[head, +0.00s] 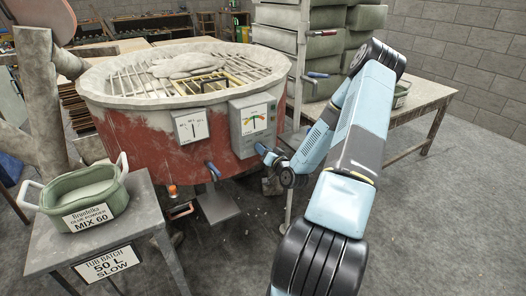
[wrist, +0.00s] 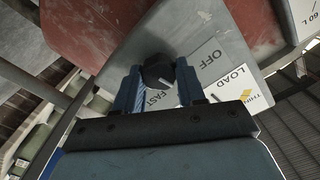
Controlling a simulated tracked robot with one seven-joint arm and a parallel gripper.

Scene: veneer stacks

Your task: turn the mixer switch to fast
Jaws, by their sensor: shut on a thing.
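The mixer (head: 140,140) is a worn red tub with a grate on top, in the head view. Its grey control box (head: 240,143) with a coloured dial is on the front right. In the wrist view, the black switch knob (wrist: 158,68) stands out from the grey panel (wrist: 185,32). Lettering OFF, LOAD and FAST surrounds it; FAST is partly hidden behind my gripper. My gripper (wrist: 157,80) is shut on the knob, one blue finger on each side. A pale mark on the knob faces the gripper side; I cannot tell exactly which word it meets. My gripper (head: 264,151) is small in the head view.
A blue-handled lever (head: 212,170) is below the mixer rim. Shelving with grey-green bins (head: 320,45) and a workbench (head: 425,98) stand behind my arm.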

